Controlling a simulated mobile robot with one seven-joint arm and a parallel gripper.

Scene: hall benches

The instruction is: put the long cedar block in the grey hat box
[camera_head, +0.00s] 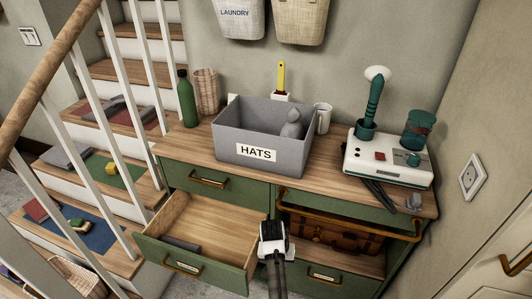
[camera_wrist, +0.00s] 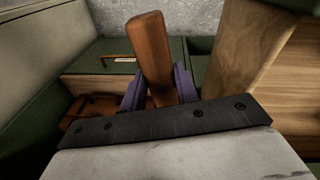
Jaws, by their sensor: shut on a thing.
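The long cedar block (camera_wrist: 152,48) is a reddish-brown bar, held between the dark purple fingers of my gripper (camera_wrist: 158,88) in the wrist view. Most of its length sticks out past the fingertips. In the head view my gripper (camera_head: 272,236) is in front of the dresser, just right of the open drawer, and the block is hidden beneath it. The grey hat box (camera_head: 230,148), labelled HATS, stands open-topped on the dresser, behind and above my gripper. A grey rounded object (camera_head: 291,126) shows inside it.
The open drawer (camera_head: 190,262) juts out and holds a dark flat item (camera_head: 182,244). A brown case (camera_head: 340,236) lies in the right opening. A green bottle (camera_head: 187,100), white mug (camera_head: 323,118) and white machine (camera_head: 370,163) stand around the box.

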